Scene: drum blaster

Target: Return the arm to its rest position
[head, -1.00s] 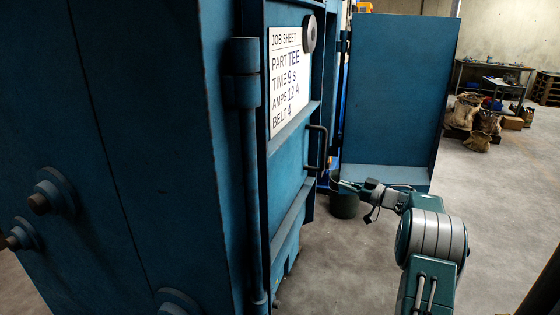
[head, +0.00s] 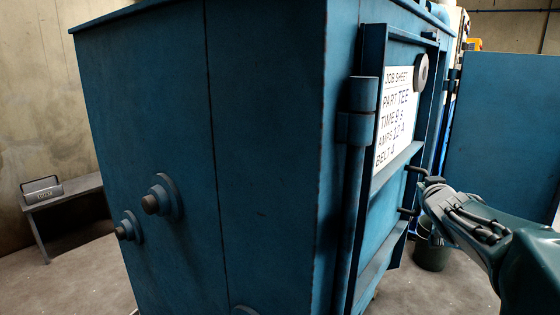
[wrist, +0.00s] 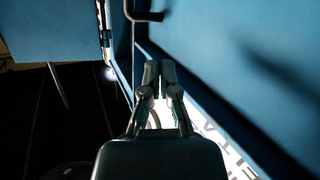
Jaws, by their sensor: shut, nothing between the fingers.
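My gripper (head: 428,188) is at the right of the head view, in front of the blue machine's open door (head: 388,225). It overlaps the door's dark bar handle (head: 407,212) there, and I cannot tell whether they touch. In the wrist view my gripper's fingers (wrist: 159,68) are together and empty. The handle (wrist: 146,16) lies beyond the fingertips at the top, apart from them in the picture. My arm runs from the gripper to the lower right edge of the head view.
The blue machine (head: 265,150) fills the middle, with bolts sticking out of its side. A job sheet (head: 393,115) is on the door. A dark bucket (head: 431,252) stands behind my arm. A blue panel (head: 500,125) is at right. A bench (head: 70,190) with a grey box (head: 42,190) stands at left.

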